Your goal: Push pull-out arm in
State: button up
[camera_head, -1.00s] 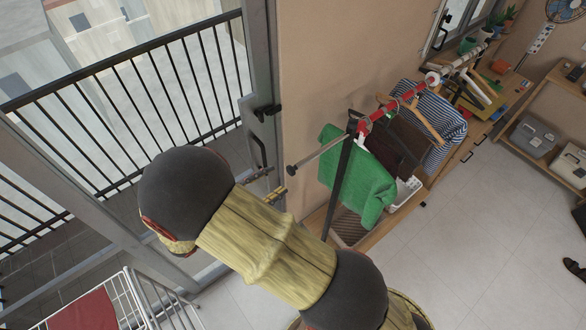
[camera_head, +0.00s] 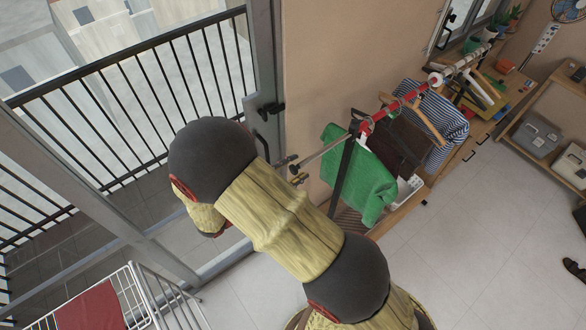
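The pull-out arm (camera_head: 325,149) is a thin silver rod that sticks out to the left from the red rail (camera_head: 387,108) of the clothes rack. Its dark end knob lies at my gripper (camera_head: 294,169). The two small fingertips show apart, one on each side of the rod's end, so my gripper looks open. I cannot tell whether they touch the knob. My arm covers the rest of the gripper. A green shirt (camera_head: 362,178), a dark brown garment (camera_head: 400,142) and a striped shirt (camera_head: 440,116) hang on the rack.
A glass door frame (camera_head: 265,60) with a black handle (camera_head: 270,110) stands left of the rack, close to my arm. A white drying rack (camera_head: 140,285) with a red cloth (camera_head: 92,307) is at lower left.

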grip_shut()
dwell(0.6)
